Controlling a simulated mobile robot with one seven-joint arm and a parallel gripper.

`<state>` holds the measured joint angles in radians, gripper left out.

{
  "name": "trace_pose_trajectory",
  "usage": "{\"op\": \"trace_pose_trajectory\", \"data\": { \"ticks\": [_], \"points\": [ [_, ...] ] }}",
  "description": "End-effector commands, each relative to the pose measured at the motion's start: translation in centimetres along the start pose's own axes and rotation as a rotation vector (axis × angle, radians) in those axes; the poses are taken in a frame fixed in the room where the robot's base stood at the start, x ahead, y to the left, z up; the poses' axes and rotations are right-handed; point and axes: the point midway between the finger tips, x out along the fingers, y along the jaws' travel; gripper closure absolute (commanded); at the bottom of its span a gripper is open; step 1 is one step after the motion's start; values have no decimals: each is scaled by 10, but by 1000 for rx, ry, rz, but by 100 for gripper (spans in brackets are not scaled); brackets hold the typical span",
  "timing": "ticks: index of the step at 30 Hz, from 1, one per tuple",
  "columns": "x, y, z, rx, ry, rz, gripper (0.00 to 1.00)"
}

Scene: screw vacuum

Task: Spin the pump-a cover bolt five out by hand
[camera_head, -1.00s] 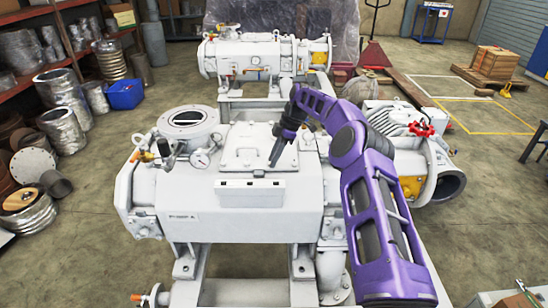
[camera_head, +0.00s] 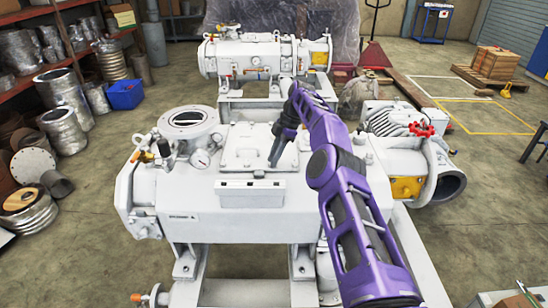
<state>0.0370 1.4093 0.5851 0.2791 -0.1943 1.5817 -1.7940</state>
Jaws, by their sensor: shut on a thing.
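The near white pump (camera_head: 255,220) carries a square cover plate (camera_head: 242,146) on its top. My gripper (camera_head: 274,162) points down at the right part of the cover plate, its dark fingers close together at the plate's surface. It is shut on a cover bolt there. The bolt itself is too small and too hidden by the fingers to see. Other bolts on the plate's edge are too small to tell apart.
A pressure gauge (camera_head: 200,160) and a round flanged port (camera_head: 189,119) stand left of the cover. A motor with a red valve handle (camera_head: 421,129) is at the right. A second white pump (camera_head: 262,58) stands behind. A small ledge (camera_head: 250,187) fronts the cover.

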Motion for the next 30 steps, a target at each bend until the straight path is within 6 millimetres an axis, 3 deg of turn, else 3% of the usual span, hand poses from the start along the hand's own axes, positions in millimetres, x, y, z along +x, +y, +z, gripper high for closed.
{"op": "trace_pose_trajectory", "data": {
  "ticks": [11,12,17,30],
  "points": [
    [7,-3,3,1,-2,-17,100],
    [7,-3,3,1,-2,-17,72],
    [6,-2,2,1,-1,-13,44],
    [2,-1,0,0,0,-5,44]
  ]
}}
